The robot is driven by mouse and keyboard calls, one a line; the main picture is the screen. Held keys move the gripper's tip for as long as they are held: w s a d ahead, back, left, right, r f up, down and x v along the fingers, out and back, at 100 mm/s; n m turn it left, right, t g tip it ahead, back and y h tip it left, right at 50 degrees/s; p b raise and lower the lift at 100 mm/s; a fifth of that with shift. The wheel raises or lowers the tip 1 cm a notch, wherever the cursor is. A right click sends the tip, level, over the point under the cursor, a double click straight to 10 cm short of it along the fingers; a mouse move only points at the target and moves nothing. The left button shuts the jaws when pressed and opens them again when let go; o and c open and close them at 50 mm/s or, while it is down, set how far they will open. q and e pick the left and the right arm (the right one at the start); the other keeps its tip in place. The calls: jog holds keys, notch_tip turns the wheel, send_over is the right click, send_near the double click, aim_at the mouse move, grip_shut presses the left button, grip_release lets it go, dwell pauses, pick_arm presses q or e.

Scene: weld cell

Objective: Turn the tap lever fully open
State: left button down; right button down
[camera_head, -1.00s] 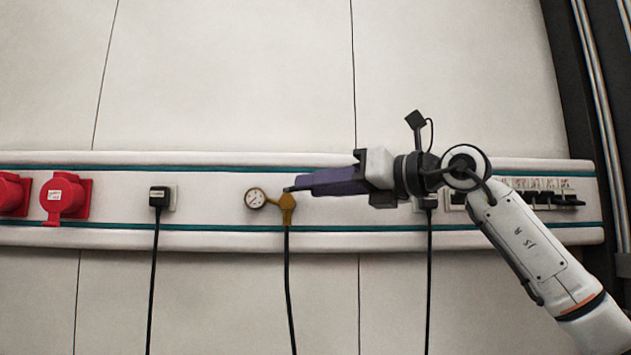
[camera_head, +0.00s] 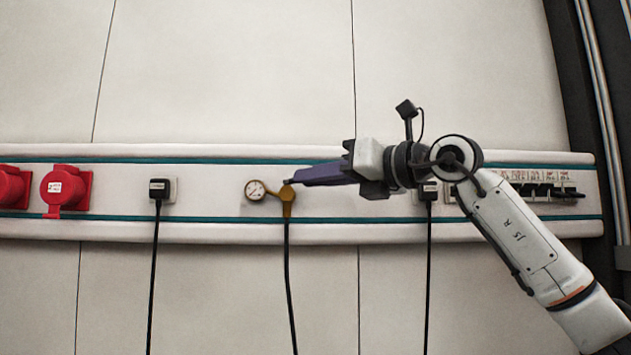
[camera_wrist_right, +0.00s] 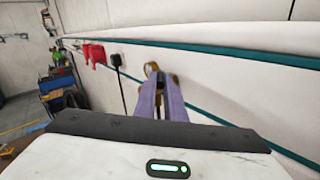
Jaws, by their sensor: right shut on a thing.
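The brass tap (camera_head: 287,207) is on the wall rail, with a round gauge (camera_head: 255,190) on its left and a black hose hanging below it. My right gripper (camera_head: 291,182) reaches in from the right, its purple fingers shut at the top of the tap, where the lever is. The fingertips hide most of the lever, so its exact angle cannot be told. In the right wrist view the purple fingers (camera_wrist_right: 160,90) close in at the tap, with the gauge (camera_wrist_right: 151,68) just beyond. My left gripper is not in view.
Red sockets (camera_head: 66,188) and a black plug (camera_head: 158,189) with a cable are on the rail to the left. Another plug (camera_head: 428,190) and a row of switches (camera_head: 540,190) are behind my right arm. The wall above the rail is clear.

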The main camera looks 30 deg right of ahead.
aim_at(288, 180)
jog(key=m+h+b, duration=0.1)
jog(key=a+m+t+h+b, duration=0.1)
jog(key=h, duration=0.1)
jog(key=a+m+h+b, duration=0.1)
jog(key=h, duration=0.1)
jog(key=shift+s+a+f+b, duration=0.2)
jog(key=shift+s+f+b, duration=0.05)
jog(key=shift+b, duration=0.1)
jog(key=m+h, duration=0.1)
jog(key=a+m+h, duration=0.1)
jog(key=h, duration=0.1)
jog(key=m+h+b, duration=0.1)
jog(key=h, duration=0.1)
jog(key=shift+a+r, duration=0.15)
jog(key=shift+a, duration=0.1)
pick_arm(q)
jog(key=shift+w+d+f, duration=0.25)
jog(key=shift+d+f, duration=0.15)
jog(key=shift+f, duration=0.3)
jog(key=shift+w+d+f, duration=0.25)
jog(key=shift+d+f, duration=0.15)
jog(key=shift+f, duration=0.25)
pick_arm(e)
jog(key=shift+w+a+m+g+h, duration=0.1)
jog(key=shift+a+m+g+h, duration=0.1)
jog(key=shift+m+h, duration=0.45)
jog(key=shift+w+a+m+g+h, duration=0.15)
jog(key=shift+m+h, duration=0.3)
jog(key=shift+h, duration=0.3)
